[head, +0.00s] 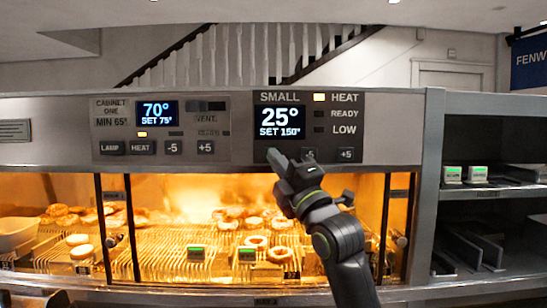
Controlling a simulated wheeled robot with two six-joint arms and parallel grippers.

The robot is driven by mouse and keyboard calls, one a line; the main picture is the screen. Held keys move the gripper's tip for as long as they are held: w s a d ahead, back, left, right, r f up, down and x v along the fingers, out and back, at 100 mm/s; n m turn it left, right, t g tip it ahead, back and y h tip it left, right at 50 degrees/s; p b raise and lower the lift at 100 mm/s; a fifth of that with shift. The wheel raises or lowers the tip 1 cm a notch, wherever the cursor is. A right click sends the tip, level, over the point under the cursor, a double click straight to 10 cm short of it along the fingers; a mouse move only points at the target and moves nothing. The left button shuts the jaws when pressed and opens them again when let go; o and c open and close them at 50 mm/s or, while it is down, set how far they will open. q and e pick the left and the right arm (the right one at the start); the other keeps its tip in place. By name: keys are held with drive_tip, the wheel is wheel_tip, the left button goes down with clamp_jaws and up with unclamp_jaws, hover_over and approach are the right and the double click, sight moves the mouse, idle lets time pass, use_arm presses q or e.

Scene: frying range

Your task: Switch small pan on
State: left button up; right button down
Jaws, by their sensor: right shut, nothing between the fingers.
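The small pan's control panel (375,128) is on the front of the cabinet, right of centre. Its display (280,122) reads 25° with SET 150°. The lamp beside HEAT (319,97) is lit; those beside READY and LOW are dark. My right gripper (273,156) is shut and empty, with its tips at the lower left of this panel, just under the display. It hides the lower-left part of the button row. I cannot tell whether the tips touch the panel. The +5 button (346,155) shows clear, and the -5 button (311,155) shows partly.
The CABINET ONE panel (218,128) on the left reads 70°, SET 75°, with LAMP, HEAT, -5 and +5 buttons. Below is a lit warming cabinet with food on wire racks (160,262). Dark shelves (495,192) stand at the right.

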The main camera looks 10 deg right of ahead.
drive_tip(key=s+a, duration=0.1)
drive_tip(key=s, duration=0.5)
drive_tip(key=shift+a, duration=0.15)
drive_tip(key=shift+w, duration=0.1)
idle(0.3)
